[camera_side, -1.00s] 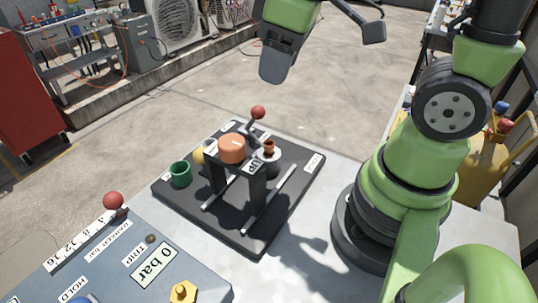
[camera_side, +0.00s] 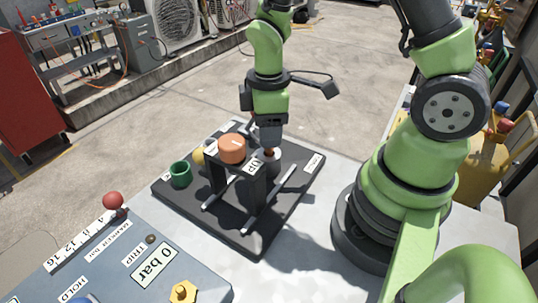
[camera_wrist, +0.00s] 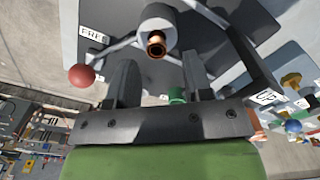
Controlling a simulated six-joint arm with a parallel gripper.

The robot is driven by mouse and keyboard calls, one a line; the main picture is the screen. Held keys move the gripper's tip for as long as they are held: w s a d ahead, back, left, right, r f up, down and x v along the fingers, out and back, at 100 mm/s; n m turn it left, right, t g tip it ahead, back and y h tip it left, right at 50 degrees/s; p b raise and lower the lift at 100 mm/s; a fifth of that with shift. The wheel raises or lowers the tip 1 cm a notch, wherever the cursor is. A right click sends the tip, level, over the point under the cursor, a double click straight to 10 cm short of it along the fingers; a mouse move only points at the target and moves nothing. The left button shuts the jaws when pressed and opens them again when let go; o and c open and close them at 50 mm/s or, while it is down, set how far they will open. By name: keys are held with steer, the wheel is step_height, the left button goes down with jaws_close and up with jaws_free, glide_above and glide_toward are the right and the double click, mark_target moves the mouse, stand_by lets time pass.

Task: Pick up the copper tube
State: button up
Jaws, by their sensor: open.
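The copper tube (camera_wrist: 156,43) stands with its open end showing in a pale round holder (camera_wrist: 160,17) in the wrist view. In the side view only a small reddish bit of the tube (camera_side: 269,153) shows, just below my gripper (camera_side: 268,142). My gripper points down over the holder at the back right of the black fixture plate (camera_side: 245,236). In the wrist view my two dark fingers (camera_wrist: 160,72) are apart with nothing between them. The tube lies beyond their tips, roughly centred between them. The side view does not clearly show the gap between fingers and tube.
A black stand with an orange cap (camera_side: 232,149) and an "UP" label rises close to my gripper's left. A red knob (camera_wrist: 82,75) is near the fingers in the wrist view. A grey gauge panel (camera_side: 125,265) fills the front left.

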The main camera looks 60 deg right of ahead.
mark_target(269, 156)
steer(key=shift+d+f, duration=0.15)
steer(key=shift+f, duration=1.7)
jaws_close()
steer(key=shift+r, duration=0.1)
